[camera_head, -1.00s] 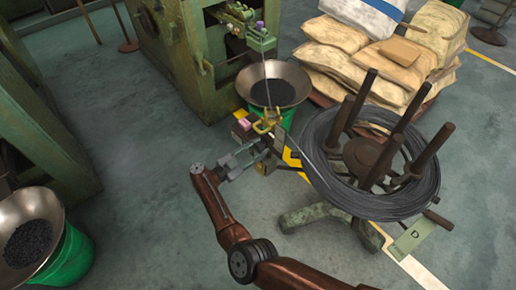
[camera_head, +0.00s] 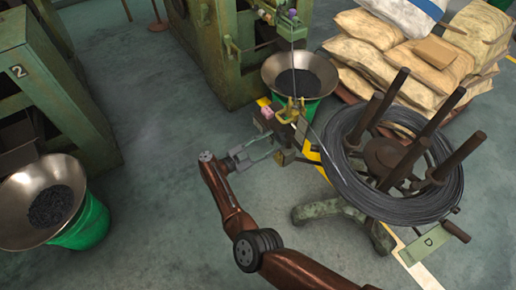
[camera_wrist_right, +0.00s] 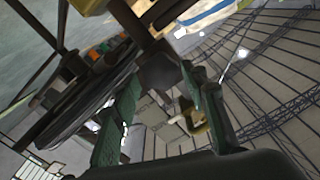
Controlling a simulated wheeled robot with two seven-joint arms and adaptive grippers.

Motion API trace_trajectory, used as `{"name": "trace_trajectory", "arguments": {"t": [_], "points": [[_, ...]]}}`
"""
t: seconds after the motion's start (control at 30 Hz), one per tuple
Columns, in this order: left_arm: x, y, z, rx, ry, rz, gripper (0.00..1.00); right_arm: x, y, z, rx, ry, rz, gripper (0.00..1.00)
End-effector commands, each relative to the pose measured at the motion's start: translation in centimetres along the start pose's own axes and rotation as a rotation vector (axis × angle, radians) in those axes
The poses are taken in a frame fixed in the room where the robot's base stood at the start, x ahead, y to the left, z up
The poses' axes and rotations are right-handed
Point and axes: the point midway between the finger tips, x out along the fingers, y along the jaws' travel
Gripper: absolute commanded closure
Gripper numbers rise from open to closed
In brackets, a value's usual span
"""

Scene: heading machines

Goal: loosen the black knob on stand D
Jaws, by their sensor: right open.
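Stand D (camera_head: 345,208) is a dull green stand at the right of the head view, bearing a coil of dark wire (camera_head: 345,170) between upright dark posts. A green plate marked D (camera_head: 424,246) is at its front right, beside a dark cylindrical handle (camera_head: 456,231). I cannot make out clearly which part is the black knob. My right gripper (camera_head: 268,149) is open, left of the stand, close to a small dark box (camera_head: 285,157). In the right wrist view, its green fingers (camera_wrist_right: 160,100) are apart with nothing clearly held. My left gripper is not in view.
A wire guide with yellow parts (camera_head: 290,112) stands by a metal bowl of dark pieces (camera_head: 275,72). Stacked sacks (camera_head: 375,60) are behind the stand. Another bowl (camera_head: 18,230) on a green bucket (camera_head: 88,225) is at left. Open floor (camera_head: 150,200) lies between.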

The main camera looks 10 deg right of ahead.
Motion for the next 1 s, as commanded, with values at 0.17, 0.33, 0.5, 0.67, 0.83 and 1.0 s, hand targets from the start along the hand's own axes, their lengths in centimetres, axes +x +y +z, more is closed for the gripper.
{"name": "trace_trajectory", "arguments": {"t": [0.17,0.33,0.5,0.67,0.83,1.0], "points": [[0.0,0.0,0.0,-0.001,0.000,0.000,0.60,-4.3,-0.1,0.0,0.000,0.000,-0.004,0.60],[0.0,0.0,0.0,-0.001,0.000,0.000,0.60,-6.7,-0.2,0.0,0.000,-0.001,-0.003,0.60],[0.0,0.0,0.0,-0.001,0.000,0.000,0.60,-7.7,-0.1,0.0,0.001,0.000,-0.001,0.60],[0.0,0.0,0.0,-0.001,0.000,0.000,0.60,-8.0,0.1,0.0,-0.001,0.000,0.000,0.60],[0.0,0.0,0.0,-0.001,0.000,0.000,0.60,-8.0,0.1,0.0,0.000,0.000,0.001,0.60],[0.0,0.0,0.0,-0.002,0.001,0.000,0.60,-8.0,0.1,0.0,0.000,0.000,0.001,0.60]]}}
